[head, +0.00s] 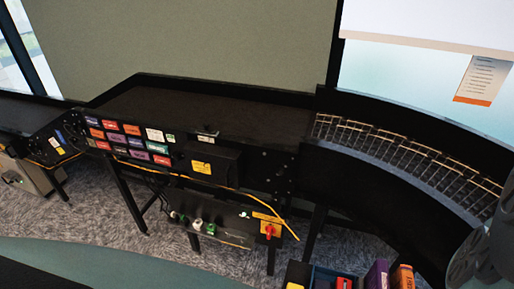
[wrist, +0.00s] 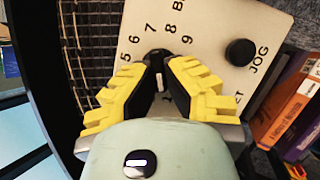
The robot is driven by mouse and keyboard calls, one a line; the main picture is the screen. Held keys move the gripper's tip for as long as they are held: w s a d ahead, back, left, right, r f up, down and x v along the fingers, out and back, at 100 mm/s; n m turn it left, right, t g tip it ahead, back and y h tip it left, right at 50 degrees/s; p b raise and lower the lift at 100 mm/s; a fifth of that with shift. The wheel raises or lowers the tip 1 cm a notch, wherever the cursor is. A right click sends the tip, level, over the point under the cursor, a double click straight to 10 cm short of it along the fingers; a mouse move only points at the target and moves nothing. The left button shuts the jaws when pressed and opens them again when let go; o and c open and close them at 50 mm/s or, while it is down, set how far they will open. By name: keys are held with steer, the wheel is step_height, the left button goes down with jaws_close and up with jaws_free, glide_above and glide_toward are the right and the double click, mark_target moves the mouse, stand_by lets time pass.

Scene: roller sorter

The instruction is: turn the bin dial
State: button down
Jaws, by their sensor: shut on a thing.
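The bin dial (wrist: 158,56) is a dark round knob in the wrist view, on a cream panel (wrist: 205,25) with black numbers around it. The numbers 5, 6, 7, 8 and 9 show; the lower ones are mostly covered by my gripper. My gripper (wrist: 161,72), with yellow-backed fingers and dark pads, is shut on the dial, one finger on each side. A small white mark shows between the fingers; which number the dial points to I cannot tell. I cannot make out the dial or the gripper in the head view.
A black JOG knob (wrist: 240,52) stands on the panel right of the dial. Books (wrist: 288,105) stand close at the right. A roller track (wrist: 92,40) runs along the left; its curve shows in the head view (head: 410,160).

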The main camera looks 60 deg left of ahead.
steer(key=shift+s+d+f+n, duration=0.1)
steer(key=shift+s+d+n, duration=0.2)
steer(key=shift+n, duration=0.3)
steer(key=shift+d, duration=0.1)
steer(key=c, duration=1)
jaws_free()
steer(key=shift+d, duration=0.15)
steer(key=shift+w, duration=0.15)
steer(key=shift+a, duration=0.25)
steer(key=shift+a+r, duration=0.1)
steer(key=shift+r, duration=0.1)
steer(key=shift+v, duration=2.8)
steer(key=shift+a+r, duration=0.5)
steer(key=shift+r, duration=0.05)
